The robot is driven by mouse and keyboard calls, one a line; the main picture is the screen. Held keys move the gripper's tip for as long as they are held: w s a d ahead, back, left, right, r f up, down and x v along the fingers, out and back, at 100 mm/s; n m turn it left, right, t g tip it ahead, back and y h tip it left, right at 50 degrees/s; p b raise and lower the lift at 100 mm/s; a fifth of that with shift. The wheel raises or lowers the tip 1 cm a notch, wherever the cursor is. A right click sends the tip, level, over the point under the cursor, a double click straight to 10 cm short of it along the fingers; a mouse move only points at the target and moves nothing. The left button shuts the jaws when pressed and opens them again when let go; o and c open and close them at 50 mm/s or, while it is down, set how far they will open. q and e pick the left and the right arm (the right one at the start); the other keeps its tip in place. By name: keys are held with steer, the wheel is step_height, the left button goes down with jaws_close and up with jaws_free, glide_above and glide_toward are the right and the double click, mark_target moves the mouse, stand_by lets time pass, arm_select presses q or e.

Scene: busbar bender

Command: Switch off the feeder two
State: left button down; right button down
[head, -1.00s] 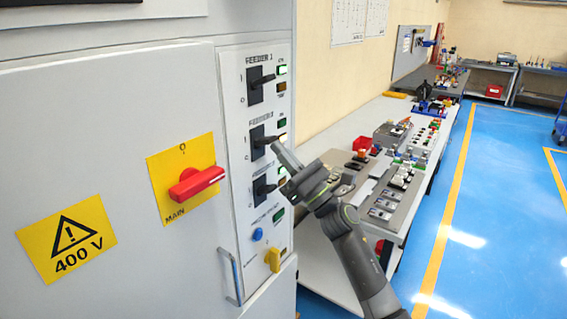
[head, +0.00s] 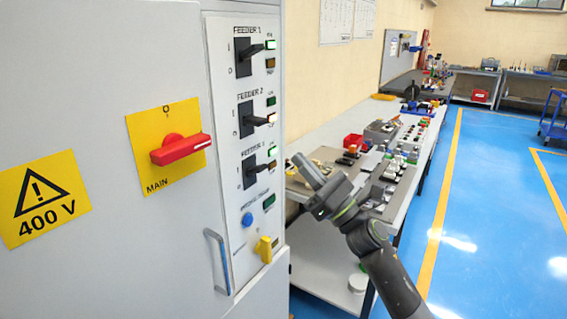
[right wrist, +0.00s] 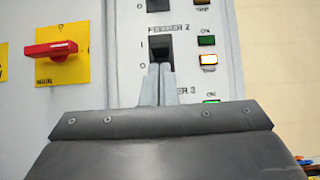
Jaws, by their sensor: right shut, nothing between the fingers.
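The feeder 2 switch (head: 252,119) is on the grey control strip of the cabinet, between feeder 1 (head: 251,55) and feeder 3 (head: 255,167). Its black lever sticks out and tilts slightly down. Its upper green lamp (head: 271,101) is dark and its lower lamp (head: 271,118) is lit. My right gripper (head: 304,167) is shut and empty, apart from the panel, to the right of the feeder 3 row. In the right wrist view its fingers (right wrist: 157,82) point at the panel and cover part of it below the feeder 2 switch (right wrist: 161,48). My left gripper is out of view.
A red main handle (head: 180,149) on a yellow plate, a blue button (head: 247,219), a yellow knob (head: 264,249) and a door handle (head: 218,262) are nearby. A workbench with parts stands behind my right arm.

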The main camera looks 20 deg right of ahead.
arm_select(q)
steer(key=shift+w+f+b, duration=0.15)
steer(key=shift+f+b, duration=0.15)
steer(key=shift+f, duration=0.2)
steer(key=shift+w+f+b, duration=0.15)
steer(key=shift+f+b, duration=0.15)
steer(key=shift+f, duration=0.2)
arm_select(e)
steer(key=v, duration=0.3)
steer(key=shift+s+d+r, duration=0.1)
steer(key=shift+s+r, duration=0.1)
steer(key=shift+r, duration=0.1)
